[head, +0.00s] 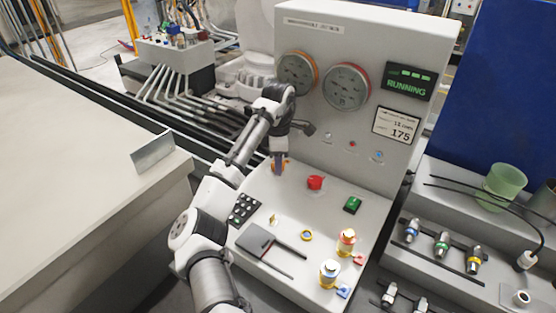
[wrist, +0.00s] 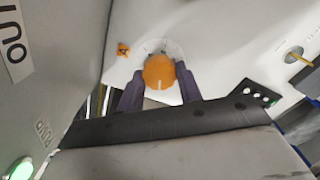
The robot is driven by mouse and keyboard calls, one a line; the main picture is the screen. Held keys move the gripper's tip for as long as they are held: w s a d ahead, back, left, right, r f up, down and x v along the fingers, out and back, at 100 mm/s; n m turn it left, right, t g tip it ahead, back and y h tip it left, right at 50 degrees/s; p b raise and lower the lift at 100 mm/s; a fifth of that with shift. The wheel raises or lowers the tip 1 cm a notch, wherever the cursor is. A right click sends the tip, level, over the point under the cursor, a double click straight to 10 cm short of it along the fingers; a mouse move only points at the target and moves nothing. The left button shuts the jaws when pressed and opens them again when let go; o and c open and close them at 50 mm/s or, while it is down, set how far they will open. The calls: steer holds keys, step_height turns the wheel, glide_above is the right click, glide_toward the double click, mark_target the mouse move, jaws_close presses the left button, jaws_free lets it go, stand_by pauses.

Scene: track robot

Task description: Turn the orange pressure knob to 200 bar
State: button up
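The orange knob (wrist: 159,71) shows in the wrist view as a round orange face with a white pointer mark at its lower edge. My gripper (wrist: 161,79) has one dark finger on each side of the knob. Both fingers look very close to its sides; whether they press on it I cannot tell. In the head view my gripper (head: 279,162) is low over the panel, left of the red knob, and mostly hides the orange knob.
Two brass-coloured fittings (head: 346,242) stand at the front right. A small orange piece (wrist: 123,50) lies beside the knob.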

steer(key=shift+c, duration=1.4)
steer(key=shift+m, duration=0.3)
